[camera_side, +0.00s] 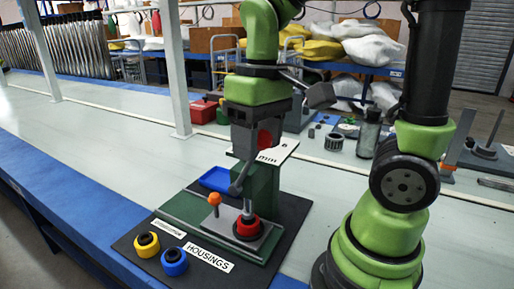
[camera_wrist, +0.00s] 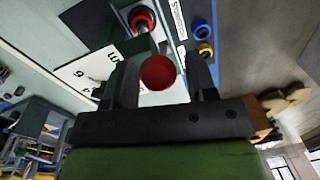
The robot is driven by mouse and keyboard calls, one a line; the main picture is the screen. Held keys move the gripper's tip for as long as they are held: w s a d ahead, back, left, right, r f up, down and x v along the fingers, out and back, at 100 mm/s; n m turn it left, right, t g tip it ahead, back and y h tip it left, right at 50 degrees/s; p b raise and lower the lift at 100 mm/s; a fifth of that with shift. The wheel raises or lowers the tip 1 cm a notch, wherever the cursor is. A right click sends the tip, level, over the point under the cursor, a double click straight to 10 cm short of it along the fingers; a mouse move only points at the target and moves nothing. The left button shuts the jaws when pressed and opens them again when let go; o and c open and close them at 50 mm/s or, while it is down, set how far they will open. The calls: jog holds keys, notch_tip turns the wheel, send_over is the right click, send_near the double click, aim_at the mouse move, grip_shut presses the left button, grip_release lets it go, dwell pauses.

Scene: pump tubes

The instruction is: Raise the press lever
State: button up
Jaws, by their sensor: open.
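The press (camera_side: 262,185) has a green column and stands on a dark base plate. Its lever shows as a red ball knob (camera_side: 265,141) high beside the column; most of its rod is hidden. My gripper (camera_side: 259,144) points down around the knob. In the wrist view the knob (camera_wrist: 158,72) sits between the two dark fingers of my gripper (camera_wrist: 162,82), with gaps visible at its sides, so the jaws are open. A red housing (camera_side: 247,229) stands under the press ram, and it also shows in the wrist view (camera_wrist: 142,20).
A yellow housing (camera_side: 147,244) and a blue housing (camera_side: 174,261) stand at the front of the base plate by the HOUSINGS label (camera_side: 209,257). An orange knob (camera_side: 214,199) rises left of the ram. A blue tray (camera_side: 217,180) lies behind it. The bench's left side is clear.

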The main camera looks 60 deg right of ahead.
jog(key=shift+a+f, duration=0.1)
jog(key=shift+f, duration=0.8)
grip_shut()
jog(key=shift+w+r, duration=0.1)
jog(key=shift+w+r+g, duration=0.15)
jog(key=shift+w+g, duration=0.5)
jog(key=shift+g, duration=0.1)
jog(key=shift+w+r+g, duration=0.15)
jog(key=shift+w+g, duration=0.45)
jog(key=shift+g, duration=0.15)
jog(key=shift+w+g, duration=1.4)
jog(key=shift+g, duration=0.3)
